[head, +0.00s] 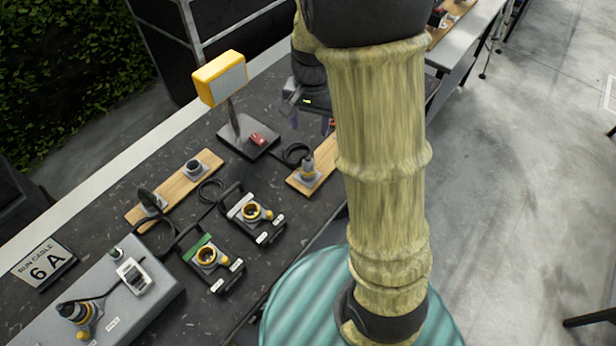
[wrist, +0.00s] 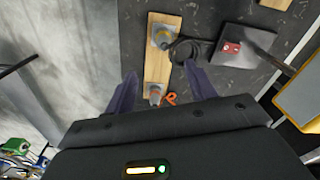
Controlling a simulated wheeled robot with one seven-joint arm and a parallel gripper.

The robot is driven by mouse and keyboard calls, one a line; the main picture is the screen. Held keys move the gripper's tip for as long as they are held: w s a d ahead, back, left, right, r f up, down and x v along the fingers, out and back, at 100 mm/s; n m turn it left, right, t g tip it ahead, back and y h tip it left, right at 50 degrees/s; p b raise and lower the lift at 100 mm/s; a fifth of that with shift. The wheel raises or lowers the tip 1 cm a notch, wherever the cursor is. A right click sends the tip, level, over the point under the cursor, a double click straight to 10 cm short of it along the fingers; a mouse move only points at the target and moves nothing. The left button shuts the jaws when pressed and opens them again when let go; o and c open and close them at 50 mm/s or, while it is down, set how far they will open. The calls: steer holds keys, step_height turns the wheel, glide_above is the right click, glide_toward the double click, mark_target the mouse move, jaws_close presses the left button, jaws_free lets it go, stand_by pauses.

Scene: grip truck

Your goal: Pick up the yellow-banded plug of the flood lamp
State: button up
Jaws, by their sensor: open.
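The flood lamp (head: 220,79) has a yellow housing on a pole above a dark base (head: 262,150); the base also shows in the wrist view (wrist: 228,62). The yellow-banded plug (head: 308,170) stands in a grey holder on a wooden board (head: 324,164), beside a dark cable coil. In the wrist view, the plug (wrist: 163,37) is near the top, beyond my fingertips. My gripper (head: 311,122) is open, above the bench and apart from the plug. In the wrist view, the gap between my fingers (wrist: 160,72) is over the board.
A grey piece with an orange part (wrist: 155,94) lies low between my fingers. Two dark socket boxes with yellow rings (head: 250,212) (head: 207,257) stand on the bench. Another wooden board (head: 180,186) holds two dark connectors. A grey box (head: 150,300) stands at lower left.

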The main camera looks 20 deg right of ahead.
mark_target(307, 158)
steer(key=shift+w+a+f+m, duration=0.1)
steer(key=shift+w+f+m, duration=0.2)
steer(key=shift+w, duration=0.25)
steer(key=shift+w+f+m, duration=0.25)
steer(key=shift+w+m, duration=0.05)
steer(key=shift+w, duration=0.25)
step_height(307, 158, down, 12)
steer(key=shift+f+p, duration=0.1)
steer(key=shift+p, duration=0.4)
